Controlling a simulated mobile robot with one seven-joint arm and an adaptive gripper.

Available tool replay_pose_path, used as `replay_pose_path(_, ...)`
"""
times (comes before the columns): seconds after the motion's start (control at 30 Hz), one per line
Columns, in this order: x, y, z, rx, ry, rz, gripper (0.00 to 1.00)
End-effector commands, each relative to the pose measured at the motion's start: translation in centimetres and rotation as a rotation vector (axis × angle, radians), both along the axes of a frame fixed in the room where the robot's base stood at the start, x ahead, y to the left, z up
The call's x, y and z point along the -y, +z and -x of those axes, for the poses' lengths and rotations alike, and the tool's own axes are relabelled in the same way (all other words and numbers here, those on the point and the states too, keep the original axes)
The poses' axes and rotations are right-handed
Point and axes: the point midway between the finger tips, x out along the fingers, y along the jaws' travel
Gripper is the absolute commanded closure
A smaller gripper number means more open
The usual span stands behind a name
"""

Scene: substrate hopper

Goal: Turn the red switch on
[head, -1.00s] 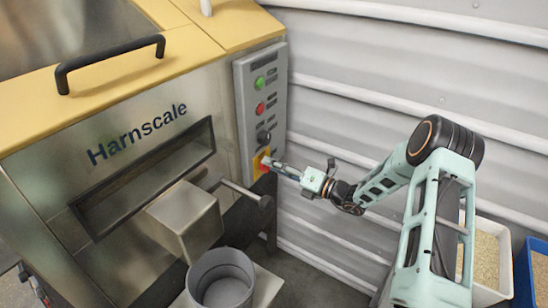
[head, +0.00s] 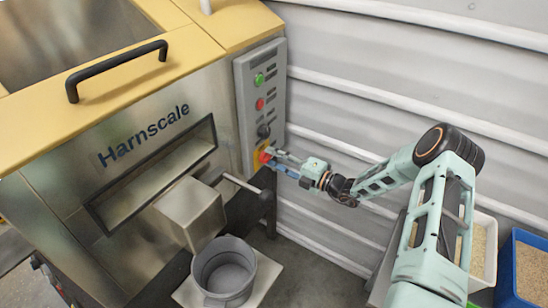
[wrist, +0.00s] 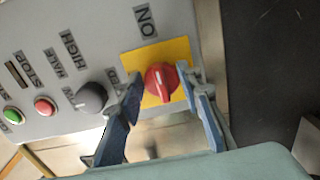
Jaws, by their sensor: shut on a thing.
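The red switch (head: 264,157) is a round knob on a yellow plate at the bottom of the grey control panel. In the wrist view the red switch (wrist: 162,83) shows a pale line on its raised grip, running roughly up and down the picture. The "ON" label (wrist: 147,20) is above the plate there. My gripper (head: 271,158) reaches the panel from the right. In the wrist view my gripper (wrist: 165,92) has one blue-grey finger on each side of the knob and is shut on it. The exact contact points are hard to see.
A black knob (head: 263,131), a red button (head: 259,104) and a green button (head: 259,79) sit above on the panel. A rod with a dark end (head: 247,186) sticks out below. A grey bucket (head: 224,272) stands under the hopper's spout. The ribbed wall is close behind my arm.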

Motion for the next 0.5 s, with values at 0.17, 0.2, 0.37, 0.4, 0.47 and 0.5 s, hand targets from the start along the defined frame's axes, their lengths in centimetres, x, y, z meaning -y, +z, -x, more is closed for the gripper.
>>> replay_pose_path(0.17,-0.07,-0.03,0.07,-0.011,0.002,-0.007,0.91)
replay_pose_path(0.2,-0.08,-0.04,0.08,-0.011,0.002,-0.007,0.91)
replay_pose_path(0.37,-0.08,-0.05,0.09,-0.011,0.002,-0.007,0.91)
replay_pose_path(0.4,-0.08,-0.05,0.09,-0.011,0.002,-0.007,0.91)
replay_pose_path(0.47,-0.08,-0.05,0.09,-0.011,0.002,-0.007,0.91)
replay_pose_path(0.5,-0.08,-0.05,0.09,-0.011,0.002,-0.007,0.63)
